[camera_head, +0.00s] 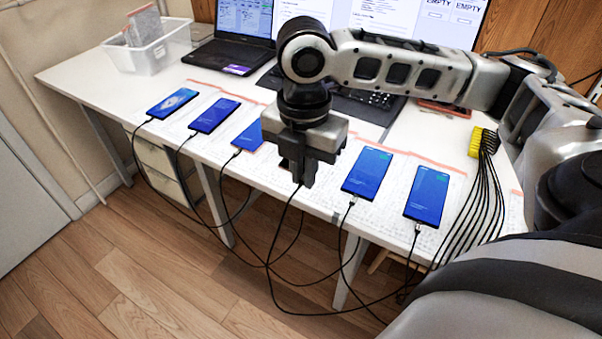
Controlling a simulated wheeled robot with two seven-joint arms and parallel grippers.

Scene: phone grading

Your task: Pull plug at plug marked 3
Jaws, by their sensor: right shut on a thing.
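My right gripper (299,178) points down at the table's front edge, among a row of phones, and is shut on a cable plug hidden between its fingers. A black cable (287,212) hangs from below the fingertips toward the floor. The gripper hides most of the phone behind it, so I cannot tell whether the plug still sits in a phone. No number marks are readable on the plugs. To the right, a plug (351,201) is at the lower end of a blue-screened phone (367,172). My left gripper is not in view.
More phones lie left (214,115) and right (427,194) on the white table (92,72), each with a cable. A yellow connector block (475,142) with bundled black cables is at right. A laptop (233,40) and a clear bin (150,55) stand behind.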

